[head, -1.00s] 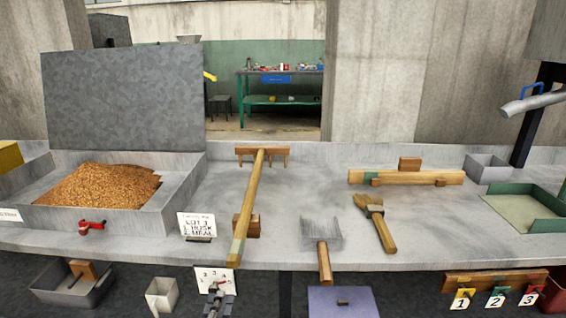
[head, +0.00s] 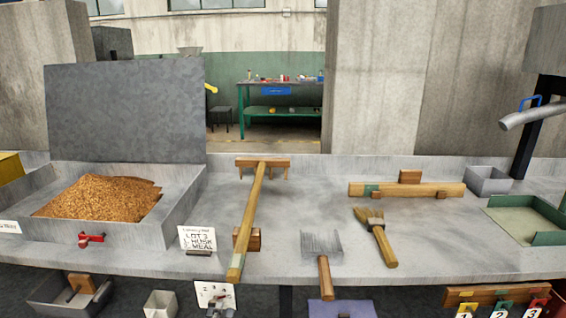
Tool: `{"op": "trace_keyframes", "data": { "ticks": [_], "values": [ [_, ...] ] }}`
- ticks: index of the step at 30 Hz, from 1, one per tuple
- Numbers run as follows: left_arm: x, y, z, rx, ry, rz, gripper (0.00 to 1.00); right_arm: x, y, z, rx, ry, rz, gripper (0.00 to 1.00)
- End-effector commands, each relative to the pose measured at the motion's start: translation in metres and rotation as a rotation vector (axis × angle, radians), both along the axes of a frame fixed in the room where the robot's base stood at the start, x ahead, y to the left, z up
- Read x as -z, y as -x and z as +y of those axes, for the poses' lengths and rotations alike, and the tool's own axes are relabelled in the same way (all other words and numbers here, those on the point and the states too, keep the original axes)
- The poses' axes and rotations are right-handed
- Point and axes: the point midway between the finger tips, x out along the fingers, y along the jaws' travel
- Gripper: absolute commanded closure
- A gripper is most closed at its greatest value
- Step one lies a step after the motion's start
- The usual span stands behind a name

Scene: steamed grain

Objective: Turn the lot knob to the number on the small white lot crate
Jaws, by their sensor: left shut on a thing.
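A white dial plate (head: 208,291) with small digits shows at the bottom edge, below the bench front. My left gripper (head: 218,304) is at the plate, cut off by the picture's edge. It is shut on what seems to be the lot knob, which it hides. The knob's setting cannot be read. A small white crate (head: 160,304) stands left of the plate, partly cut off; I can make out no number on it. A white card (head: 197,240) on the bench seems to read "LOT 3", with husk and meal below. My right gripper is not in view.
A grain tray (head: 178,218) with a red handle (head: 91,239) is at the left. Numbered tags (head: 498,311) hang at the lower right.

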Motion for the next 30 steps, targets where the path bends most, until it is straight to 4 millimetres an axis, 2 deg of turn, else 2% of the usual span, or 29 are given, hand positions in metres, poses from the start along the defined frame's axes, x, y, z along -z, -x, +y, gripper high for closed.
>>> {"op": "trace_keyframes", "data": {
  "ticks": [1,10,15,25,30],
  "values": [
    [-0.019,-0.004,-0.001,-0.001,-0.001,-0.034,1.00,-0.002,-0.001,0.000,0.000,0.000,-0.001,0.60],
    [-0.013,0.035,-0.002,0.003,0.001,-0.023,1.00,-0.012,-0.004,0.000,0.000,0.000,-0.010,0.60],
    [-0.012,0.050,-0.002,0.004,0.003,-0.020,1.00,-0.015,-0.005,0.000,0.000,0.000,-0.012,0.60],
    [-0.009,0.053,-0.003,0.005,0.002,-0.017,1.00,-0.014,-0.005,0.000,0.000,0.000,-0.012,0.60],
    [0.008,0.057,-0.001,0.007,-0.141,-0.022,1.00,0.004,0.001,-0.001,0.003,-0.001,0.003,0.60]
  ]
}}
